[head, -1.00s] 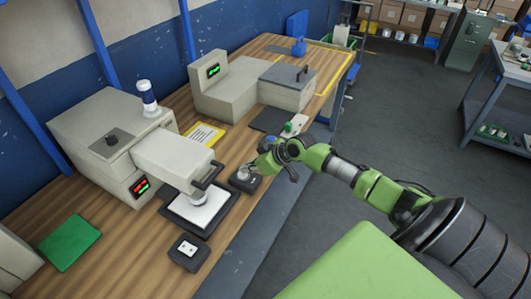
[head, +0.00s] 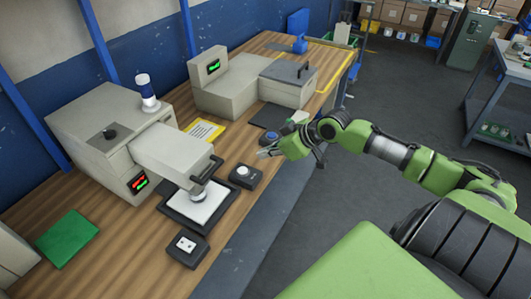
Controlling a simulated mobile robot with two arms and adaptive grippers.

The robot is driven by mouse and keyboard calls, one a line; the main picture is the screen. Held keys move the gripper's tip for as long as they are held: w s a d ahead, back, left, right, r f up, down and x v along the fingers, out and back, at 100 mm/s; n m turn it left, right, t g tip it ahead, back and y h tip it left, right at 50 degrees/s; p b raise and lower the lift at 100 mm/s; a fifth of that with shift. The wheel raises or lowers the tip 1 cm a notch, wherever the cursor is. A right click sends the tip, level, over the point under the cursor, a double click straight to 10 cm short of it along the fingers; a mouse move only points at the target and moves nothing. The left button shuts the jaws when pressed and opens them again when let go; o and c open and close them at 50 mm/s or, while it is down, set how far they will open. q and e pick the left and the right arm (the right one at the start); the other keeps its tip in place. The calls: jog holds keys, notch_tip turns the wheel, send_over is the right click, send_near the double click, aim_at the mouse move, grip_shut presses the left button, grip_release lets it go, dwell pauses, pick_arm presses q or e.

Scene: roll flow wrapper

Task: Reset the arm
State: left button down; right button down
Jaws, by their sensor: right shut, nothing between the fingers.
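My right gripper (head: 266,153) is shut and empty. It is in the air at the table's front edge, pointing left, with my green arm reaching in from the right. A small black box with a round pale button (head: 242,171) sits on the wooden table just left of and below the gripper, apart from it. My left gripper is not in view.
The wooden table (head: 110,235) holds a press-like machine (head: 172,154) with a black handle over a dark-framed white plate (head: 198,207). A black switch box (head: 187,246) stands in front. A second machine (head: 232,88) stands farther back. Open floor (head: 400,110) lies to the right.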

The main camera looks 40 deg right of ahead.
dwell(0.6)
jog(key=s+d+f+m+g+h+b, duration=0.1)
jog(key=s+d+f, duration=0.2)
jog(key=f, duration=0.7)
jog(key=s+d+f+m+h+b, duration=0.1)
jog(key=s+d+f+m+h, duration=0.15)
jog(key=f, duration=0.75)
jog(key=s+d+f+m+g, duration=0.1)
jog(key=s+d+f, duration=0.25)
jog(key=f, duration=0.65)
jog(key=s+a+f+g+b, duration=0.15)
jog(key=s+a+f, duration=0.35)
jog(key=s+f, duration=0.55)
jog(key=s+a+f+g+b, duration=0.1)
jog(key=s+a+f+g, duration=0.1)
jog(key=s+a+f, duration=0.65)
jog(key=s+a+f+n+g, duration=0.1)
jog(key=s+a+f, duration=0.4)
jog(key=s, duration=0.3)
jog(key=s+a+f+n+g, duration=0.1)
jog(key=s+a+f, duration=0.4)
jog(key=s, duration=0.4)
jog(key=shift+s+a+f+b, duration=0.25)
jog(key=shift+a+b, duration=0.15)
jog(key=shift+a, duration=0.4)
